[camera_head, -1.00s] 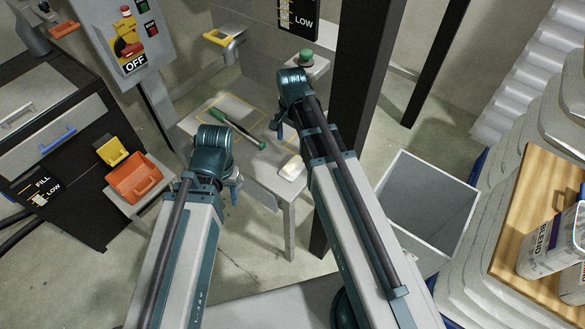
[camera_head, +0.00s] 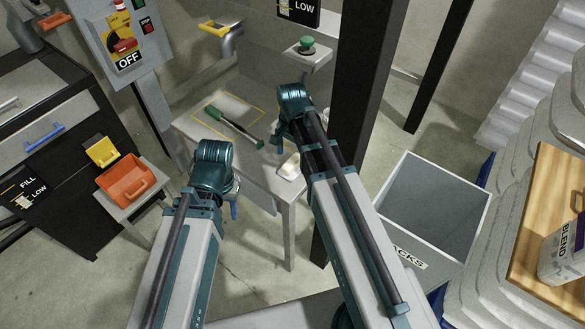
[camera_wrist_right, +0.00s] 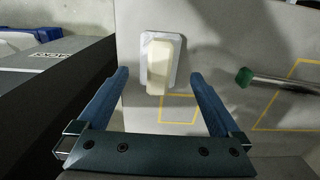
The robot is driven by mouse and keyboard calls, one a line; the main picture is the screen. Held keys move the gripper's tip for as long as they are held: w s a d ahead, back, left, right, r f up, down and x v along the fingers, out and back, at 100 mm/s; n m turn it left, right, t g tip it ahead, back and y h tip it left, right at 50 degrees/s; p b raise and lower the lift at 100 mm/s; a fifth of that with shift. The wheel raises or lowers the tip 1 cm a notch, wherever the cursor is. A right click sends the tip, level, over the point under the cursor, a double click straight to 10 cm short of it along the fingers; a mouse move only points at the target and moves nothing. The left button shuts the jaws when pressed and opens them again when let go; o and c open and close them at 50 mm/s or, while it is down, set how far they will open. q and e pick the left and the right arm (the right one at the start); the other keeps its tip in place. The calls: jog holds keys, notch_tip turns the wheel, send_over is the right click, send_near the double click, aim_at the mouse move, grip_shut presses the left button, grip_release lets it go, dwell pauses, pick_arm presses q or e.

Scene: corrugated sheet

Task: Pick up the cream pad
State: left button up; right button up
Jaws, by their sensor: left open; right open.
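The cream pad (camera_head: 290,164) lies near the right front edge of the small grey table (camera_head: 190,124). In the right wrist view the cream pad (camera_wrist_right: 160,66) is a pale block on a thin grey-white base. My right gripper (camera_wrist_right: 160,85) is open, and the pad shows ahead of and between its blue fingers, with nothing held. In the head view my right gripper (camera_head: 279,138) is mostly hidden behind its wrist, beside the pad. My left gripper (camera_head: 234,205) is partly hidden by its wrist, left of the table's front and apart from the pad.
A green-ended tool (camera_head: 236,127) lies across the yellow outline on the table. A dark post (camera_head: 358,110) stands right of the table. A grey bin (camera_head: 428,205) stands further right. An orange tray (camera_head: 125,180) is at the left.

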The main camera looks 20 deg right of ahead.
aim_at(292, 160)
notch_tip(292, 160, down, 4)
jog(key=b, duration=0.3)
jog(key=shift+d+f+b, duration=0.1)
jog(key=shift+f+b, duration=0.15)
jog(key=shift+b, duration=0.15)
jog(key=shift+r, duration=0.1)
jog(key=c, duration=1.3)
notch_tip(292, 160, up, 10)
jog(key=p, duration=1)
jog(key=shift+r, duration=0.1)
